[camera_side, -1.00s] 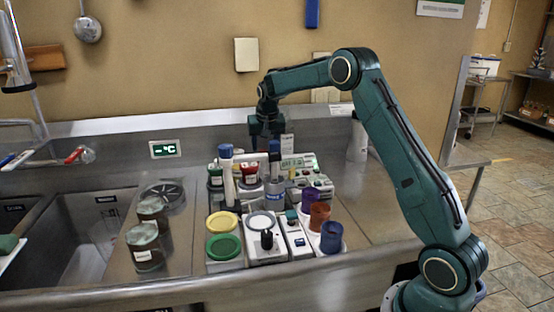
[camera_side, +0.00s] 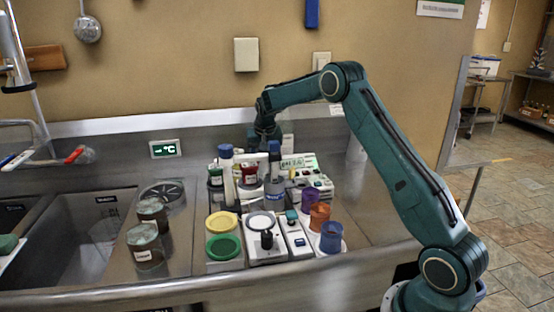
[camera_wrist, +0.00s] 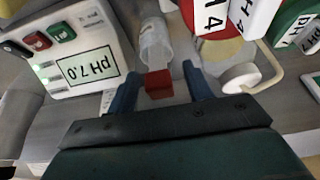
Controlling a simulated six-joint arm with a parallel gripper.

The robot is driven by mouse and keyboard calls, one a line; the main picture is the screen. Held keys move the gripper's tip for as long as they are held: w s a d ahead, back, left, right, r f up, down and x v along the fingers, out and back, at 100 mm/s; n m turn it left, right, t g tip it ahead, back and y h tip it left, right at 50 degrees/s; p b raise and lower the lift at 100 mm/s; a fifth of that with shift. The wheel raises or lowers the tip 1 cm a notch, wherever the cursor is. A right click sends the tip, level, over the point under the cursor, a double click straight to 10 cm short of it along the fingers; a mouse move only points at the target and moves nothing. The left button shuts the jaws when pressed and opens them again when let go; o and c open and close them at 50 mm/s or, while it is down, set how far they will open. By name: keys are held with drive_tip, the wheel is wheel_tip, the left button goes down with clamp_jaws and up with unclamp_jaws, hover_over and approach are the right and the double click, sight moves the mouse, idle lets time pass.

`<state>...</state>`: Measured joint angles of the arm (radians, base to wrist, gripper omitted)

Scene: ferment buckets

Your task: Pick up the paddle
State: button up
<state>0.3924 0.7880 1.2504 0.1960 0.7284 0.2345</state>
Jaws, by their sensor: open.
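My gripper (camera_wrist: 160,74) is open in the wrist view, one blue finger on each side of a small red block (camera_wrist: 158,84). The red block sits at the near end of a clear tube-like piece (camera_wrist: 156,44). I cannot tell for sure whether this red-ended piece is the paddle. No clear contact between the fingers and the block shows. In the side view my gripper (camera_side: 265,138) is low at the back of the bench group, its tips partly hidden behind bottles. No paddle can be made out for certain there.
A pH 7.0 meter (camera_wrist: 84,70) is left of the fingers. White pH 4 bottles (camera_wrist: 212,18) and a white round piece with a curved handle (camera_wrist: 240,77) are close on the right.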

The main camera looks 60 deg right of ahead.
drive_tip(key=c, duration=1.1)
drive_tip(key=shift+o, duration=0.2)
drive_tip(key=shift+r, duration=0.15)
drive_tip(key=shift+r, duration=4.9)
drive_tip(key=shift+r, duration=0.1)
